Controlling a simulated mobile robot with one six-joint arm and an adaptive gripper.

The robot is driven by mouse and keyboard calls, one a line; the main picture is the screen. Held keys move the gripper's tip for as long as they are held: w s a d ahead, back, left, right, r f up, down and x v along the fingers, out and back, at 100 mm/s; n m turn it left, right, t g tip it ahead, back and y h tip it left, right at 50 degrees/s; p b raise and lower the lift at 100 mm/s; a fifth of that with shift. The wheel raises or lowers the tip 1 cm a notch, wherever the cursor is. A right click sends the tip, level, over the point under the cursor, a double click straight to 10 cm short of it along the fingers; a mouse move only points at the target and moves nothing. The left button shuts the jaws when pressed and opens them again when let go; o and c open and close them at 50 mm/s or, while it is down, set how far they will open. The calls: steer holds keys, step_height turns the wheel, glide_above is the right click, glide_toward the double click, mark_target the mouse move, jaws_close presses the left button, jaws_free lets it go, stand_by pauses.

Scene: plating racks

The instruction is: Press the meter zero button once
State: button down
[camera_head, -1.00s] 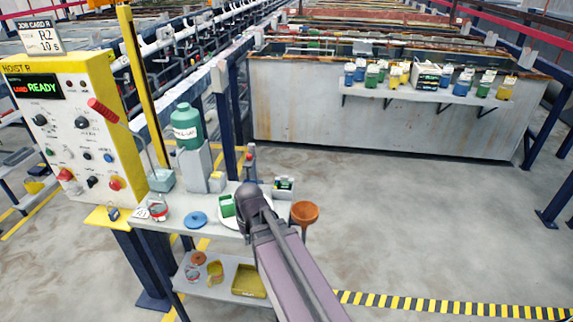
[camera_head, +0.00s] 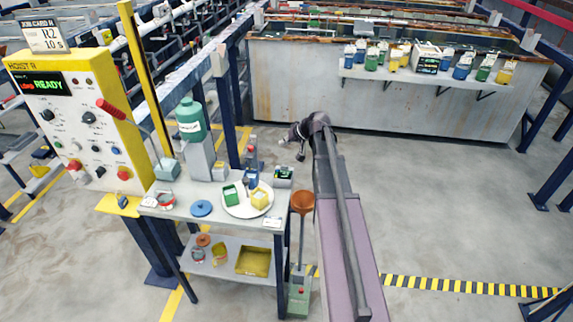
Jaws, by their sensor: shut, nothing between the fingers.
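A small dark box with a pale green display, which looks like the meter (camera_head: 283,177), stands at the back right corner of the cart's top shelf. Its zero button is too small to make out. My gripper (camera_head: 300,156) is small and dark in this view, at the end of my arm. It is shut and empty. It appears above and slightly right of the meter in the picture, apart from it. How far it is from the meter in depth I cannot tell.
A white plate (camera_head: 237,211) holds green, blue and yellow small containers beside the meter. The yellow hoist panel (camera_head: 70,130) is at left.

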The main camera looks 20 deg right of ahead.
mark_target(285, 166)
steer(key=shift+w+d+r, duration=0.15)
steer(key=shift+d, duration=0.1)
steer(key=shift+f, duration=0.2)
step_height(285, 166, down, 8)
steer(key=b, duration=0.8)
steer(key=shift+f+b, duration=0.25)
steer(key=shift+b, duration=0.15)
steer(key=shift+f+b, duration=0.9)
steer(key=shift+b, duration=0.05)
stand_by(2.4)
steer(key=shift+r, duration=0.1)
stand_by(0.4)
steer(key=shift+r+p, duration=0.85)
steer(key=shift+p, duration=0.1)
steer(key=shift+w, duration=0.1)
steer(key=shift+r+p, duration=2.5)
steer(key=shift+p, duration=0.05)
